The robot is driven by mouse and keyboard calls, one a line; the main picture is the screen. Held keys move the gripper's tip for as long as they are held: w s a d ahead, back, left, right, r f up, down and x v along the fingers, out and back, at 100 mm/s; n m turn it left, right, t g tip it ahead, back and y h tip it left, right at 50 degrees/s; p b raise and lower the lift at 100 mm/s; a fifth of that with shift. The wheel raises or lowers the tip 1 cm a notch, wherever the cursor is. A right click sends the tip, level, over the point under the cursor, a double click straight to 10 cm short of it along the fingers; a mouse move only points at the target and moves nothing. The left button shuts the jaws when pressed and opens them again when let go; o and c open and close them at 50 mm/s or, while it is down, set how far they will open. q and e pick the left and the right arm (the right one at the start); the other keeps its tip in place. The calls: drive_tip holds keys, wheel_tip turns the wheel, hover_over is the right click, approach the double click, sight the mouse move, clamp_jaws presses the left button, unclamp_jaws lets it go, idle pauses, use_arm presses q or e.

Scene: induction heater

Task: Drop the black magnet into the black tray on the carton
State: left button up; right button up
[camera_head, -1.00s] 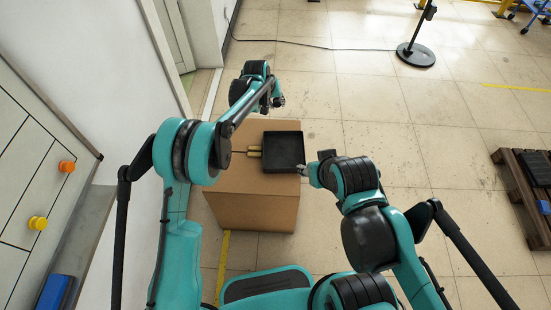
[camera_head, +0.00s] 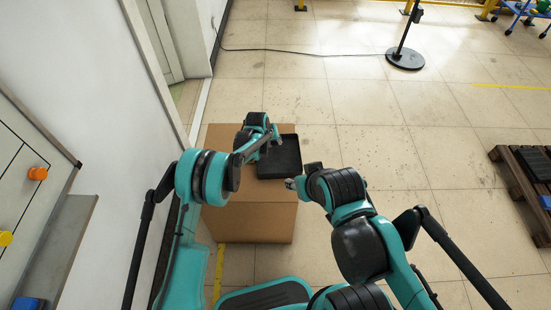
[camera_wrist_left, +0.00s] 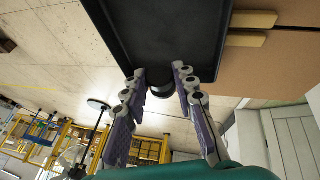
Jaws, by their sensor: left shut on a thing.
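The black tray (camera_head: 284,163) lies on the brown carton (camera_head: 250,225). It fills the top of the left wrist view (camera_wrist_left: 165,35) and looks empty where it shows. My left gripper (camera_head: 275,138) is at the tray's far left corner in the head view. In the left wrist view my left gripper (camera_wrist_left: 163,82) is shut on the black magnet (camera_wrist_left: 162,90), a small dark round piece between the fingertips, close to the tray's edge. The magnet cannot be made out in the head view. My right gripper (camera_head: 291,184) is by the tray's near right side; its fingers are too small to read.
Two light wooden strips (camera_wrist_left: 252,20) lie on the carton beside the tray. A wall with a grey ledge (camera_head: 70,240) stands at the left. A wooden pallet (camera_head: 525,185) is at the right. A round black stand base (camera_head: 405,60) is at the back. The floor between is clear.

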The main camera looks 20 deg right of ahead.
use_arm(q)
wheel_tip(320, 180, down, 2)
drive_tip(key=shift+f+b, duration=0.1)
drive_tip(key=shift+b, duration=0.2)
drive_tip(key=o, duration=0.9)
drive_tip(key=v, duration=1.2)
